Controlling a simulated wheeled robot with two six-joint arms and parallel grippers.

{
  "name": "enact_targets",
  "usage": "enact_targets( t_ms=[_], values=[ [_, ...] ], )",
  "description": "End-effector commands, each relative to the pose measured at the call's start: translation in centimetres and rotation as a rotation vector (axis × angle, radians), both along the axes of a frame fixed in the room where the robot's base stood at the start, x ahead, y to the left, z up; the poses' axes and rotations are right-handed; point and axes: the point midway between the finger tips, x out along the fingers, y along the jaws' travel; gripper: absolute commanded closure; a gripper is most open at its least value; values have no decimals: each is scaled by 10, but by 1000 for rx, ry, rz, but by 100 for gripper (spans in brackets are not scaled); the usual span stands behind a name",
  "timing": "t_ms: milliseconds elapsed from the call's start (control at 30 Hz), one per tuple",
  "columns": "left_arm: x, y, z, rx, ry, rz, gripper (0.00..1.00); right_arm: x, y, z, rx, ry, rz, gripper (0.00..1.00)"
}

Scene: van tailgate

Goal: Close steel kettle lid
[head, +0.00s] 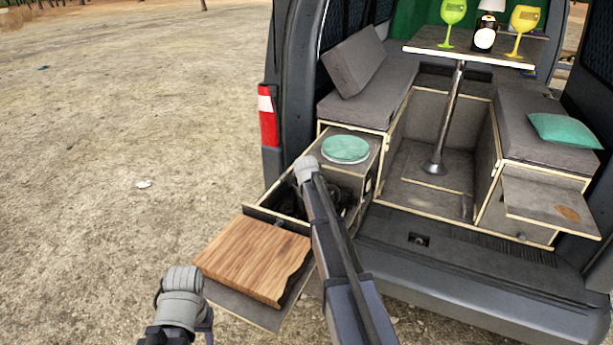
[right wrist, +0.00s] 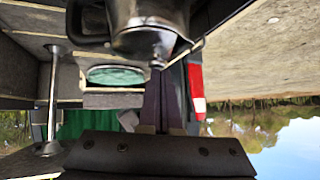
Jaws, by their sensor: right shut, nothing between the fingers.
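The steel kettle (right wrist: 150,12) shows in the right wrist view, which is upside down. It is cut off by the picture's top edge, with a rounded metal body, a rim, a dark curved handle (right wrist: 75,20) and a small tip. I cannot tell the state of its lid. My right gripper (right wrist: 164,75) is shut and empty, its dark fingers pointing towards the kettle; I cannot tell whether they touch it. In the head view my right arm reaches over the open drawer and hides its gripper and most of the drawer's contents. My left gripper is not in view.
A wooden board (head: 250,258) lies on the pulled-out drawer (head: 275,208). A round green item (head: 345,149) sits on the cabinet above. Two goblets (head: 453,14) (head: 524,20) and a bottle (head: 484,36) stand on the van table (head: 430,50). Open ground lies left.

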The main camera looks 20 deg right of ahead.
Motion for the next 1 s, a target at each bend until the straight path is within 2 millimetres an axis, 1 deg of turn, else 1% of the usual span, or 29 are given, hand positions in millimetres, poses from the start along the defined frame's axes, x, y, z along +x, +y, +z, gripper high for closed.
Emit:
enact_targets(
  t_ms=[367, 567, 667, 867, 1000],
  values=[
    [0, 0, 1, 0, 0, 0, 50, 0, 0, 1, 0, 0, 0, 100],
    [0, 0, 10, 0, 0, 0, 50, -1, -1, 10, 0, 0, 0, 100],
    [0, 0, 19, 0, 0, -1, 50, -1, -1, 19, 1, 0, 1, 100],
    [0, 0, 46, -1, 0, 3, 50, -4, -2, 46, 0, 0, 1, 100],
    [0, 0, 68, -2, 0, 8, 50, -27, 10, 68, 1, 0, 4, 100]
  ],
)
